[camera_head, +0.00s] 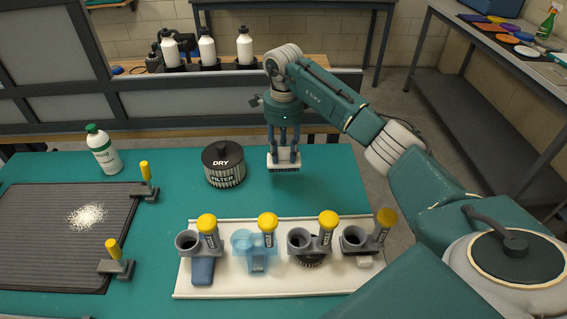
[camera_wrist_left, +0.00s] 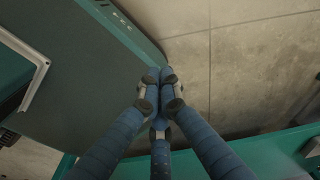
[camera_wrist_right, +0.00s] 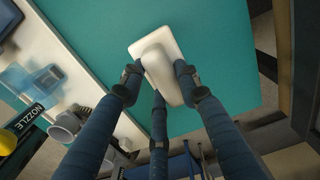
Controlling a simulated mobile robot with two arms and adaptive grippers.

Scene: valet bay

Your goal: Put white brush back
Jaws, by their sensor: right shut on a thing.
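My right gripper (camera_head: 284,148) is shut on the white brush (camera_head: 284,163), holding it bristles down over the green table, behind the rack. In the right wrist view the brush's pale block and rounded handle (camera_wrist_right: 158,67) sit between the fingers of the gripper (camera_wrist_right: 160,82). The white rack (camera_head: 230,287) carries several grey ring holders with yellow-topped posts. A blue tool (camera_head: 203,270), a light-blue nozzle (camera_head: 256,258) and a dark round brush (camera_head: 311,260) are at the first holders. The rightmost holder (camera_head: 354,238) shows no brush. My left gripper (camera_wrist_left: 160,85) is shut and empty, away from the table.
A black-lidded DRY filter (camera_head: 224,165) stands left of the held brush. A ribbed dark mat (camera_head: 50,230) with white powder and two yellow-handled clamps (camera_head: 146,180) lies at left, near a white bottle (camera_head: 103,150). Green table between brush and rack is clear.

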